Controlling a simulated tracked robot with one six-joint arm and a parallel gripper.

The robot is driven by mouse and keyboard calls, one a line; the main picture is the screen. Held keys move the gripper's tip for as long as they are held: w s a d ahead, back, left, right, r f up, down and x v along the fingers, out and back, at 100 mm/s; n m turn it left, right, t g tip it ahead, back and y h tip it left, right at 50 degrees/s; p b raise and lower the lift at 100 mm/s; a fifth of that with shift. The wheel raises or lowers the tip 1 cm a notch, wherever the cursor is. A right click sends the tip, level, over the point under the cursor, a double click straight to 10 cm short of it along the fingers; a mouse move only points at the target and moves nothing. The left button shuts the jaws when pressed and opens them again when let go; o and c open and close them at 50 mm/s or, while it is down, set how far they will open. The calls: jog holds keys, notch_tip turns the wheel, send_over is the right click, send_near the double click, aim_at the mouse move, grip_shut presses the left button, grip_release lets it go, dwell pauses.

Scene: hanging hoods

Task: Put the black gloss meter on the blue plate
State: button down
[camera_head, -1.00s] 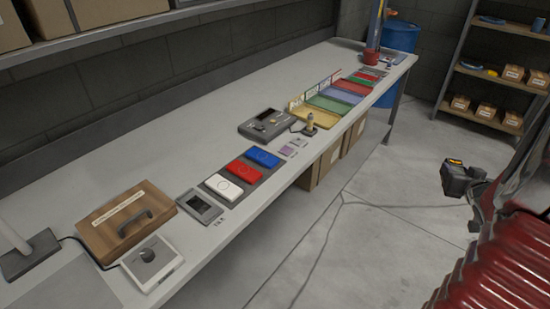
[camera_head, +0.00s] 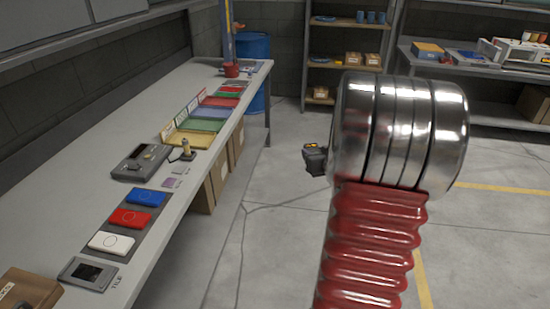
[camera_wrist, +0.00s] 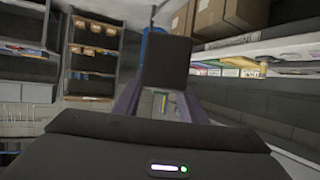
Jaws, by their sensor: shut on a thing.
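The blue plate (camera_head: 146,196) lies on the long grey workbench, at the far end of a dark strip with a red and a white plate. It carries a faint circle. In the wrist view my gripper (camera_wrist: 165,84) is shut on a dark block (camera_wrist: 167,50), which looks like the black gloss meter. Its face is plain and its far side is hidden. In the head view a small black shape with a yellow-orange patch (camera_head: 314,158) shows beside my red arm, off the bench over the floor. I cannot tell how much of it is gripper or meter.
Coloured trays (camera_head: 188,141) follow farther back. A framed grey panel (camera_head: 88,273) lies nearer. Open floor (camera_head: 255,250) separates the bench from my arm.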

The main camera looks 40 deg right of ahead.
jog(key=w+a+f+n+t+y, duration=0.15)
jog(key=w+a, duration=0.35)
jog(key=a, duration=0.6)
jog(key=w+a+n+y, duration=0.1)
jog(key=w+a+y, duration=0.1)
jog(key=w+a, duration=0.65)
jog(key=w+a+f+n+y, duration=0.1)
jog(key=w+a+n+y, duration=0.1)
jog(key=a, duration=1.2)
jog(key=a+f+n+y, duration=0.1)
jog(key=a, duration=1.1)
jog(key=shift+a+f, duration=0.2)
jog(key=shift+a, duration=0.1)
jog(key=shift+s, duration=0.1)
